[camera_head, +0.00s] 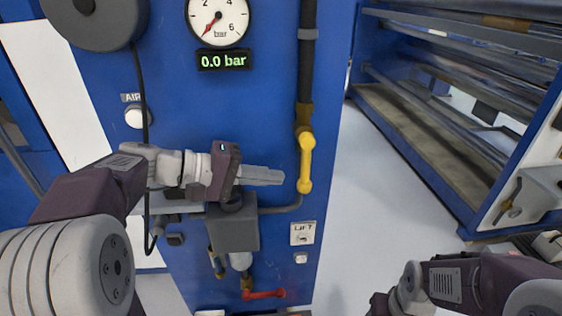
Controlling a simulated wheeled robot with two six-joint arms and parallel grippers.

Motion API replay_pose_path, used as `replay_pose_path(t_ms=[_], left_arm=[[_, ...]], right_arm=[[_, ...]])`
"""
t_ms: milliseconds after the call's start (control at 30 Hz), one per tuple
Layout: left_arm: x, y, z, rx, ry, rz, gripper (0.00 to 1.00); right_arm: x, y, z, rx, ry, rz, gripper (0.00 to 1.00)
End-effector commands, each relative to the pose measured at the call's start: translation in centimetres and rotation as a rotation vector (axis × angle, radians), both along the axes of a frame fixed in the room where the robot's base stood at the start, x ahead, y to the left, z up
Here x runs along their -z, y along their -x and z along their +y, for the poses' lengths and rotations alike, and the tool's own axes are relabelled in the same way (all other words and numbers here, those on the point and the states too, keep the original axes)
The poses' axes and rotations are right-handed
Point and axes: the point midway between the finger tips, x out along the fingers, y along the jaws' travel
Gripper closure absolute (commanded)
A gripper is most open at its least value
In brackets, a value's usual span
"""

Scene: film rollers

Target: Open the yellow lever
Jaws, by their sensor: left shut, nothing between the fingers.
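The yellow lever (305,163) is on a brass valve on the vertical black pipe (307,60), at the right side of the blue panel. Its handle points down, in line with the pipe. My left gripper (278,176) is shut and empty, its fingers pointing right, with the tips just left of the lever's lower end. A small gap shows between them in the picture; the depth between them is hard to judge. My right arm (450,283) is at the lower right, and its gripper fingers are not visible.
A blue roller frame (440,185) stands at right, with open floor between.

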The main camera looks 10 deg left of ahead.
Motion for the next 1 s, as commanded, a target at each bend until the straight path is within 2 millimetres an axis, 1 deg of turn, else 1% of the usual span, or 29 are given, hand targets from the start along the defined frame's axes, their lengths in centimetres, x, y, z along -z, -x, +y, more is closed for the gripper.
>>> replay_pose_path(t_ms=[33, 100, 200, 300, 767, 833, 867, 933, 967, 1000], left_arm=[[-0.6, 0.3, 1.0, -0.007, 0.001, -0.002, 1.00], [-1.0, 1.0, 2.1, -0.006, 0.001, -0.001, 1.00], [-1.5, 1.6, 3.3, -0.006, 0.002, -0.002, 1.00], [-1.7, 2.0, 3.9, -0.004, 0.002, -0.003, 1.00], [-1.7, 2.1, 4.1, -0.003, 0.002, -0.002, 1.00], [-1.7, 2.2, 3.5, 0.017, 0.003, -0.003, 1.00], [-1.7, 2.3, 2.7, 0.039, 0.003, -0.002, 1.00], [-1.3, 3.1, -0.6, 0.140, 0.010, 0.012, 1.00], [-0.4, 4.1, -2.4, 0.197, 0.010, 0.044, 1.00], [1.9, 5.7, -4.4, 0.271, -0.020, 0.107, 1.00]], right_arm=[[-0.4, 0.0, 0.0, 0.000, 0.000, 0.000, 0.39], [-0.7, 0.0, 0.0, 0.000, 0.000, 0.000, 0.39], [-0.9, 0.0, 0.0, 0.000, 0.000, 0.000, 0.39], [-1.0, 0.0, 0.0, 0.000, 0.000, 0.000, 0.39], [-1.0, 0.0, 0.0, 0.000, 0.000, 0.000, 0.39], [-1.0, 0.0, 0.0, 0.000, 0.000, 0.000, 0.39], [-1.0, 0.0, 0.0, 0.000, 0.000, 0.000, 0.39], [-1.0, 0.0, 0.0, 0.000, 0.000, 0.000, 0.39], [-1.0, 0.0, 0.0, 0.000, 0.000, 0.000, 0.39], [-1.0, 0.0, 0.0, 0.000, 0.000, 0.000, 0.39]])
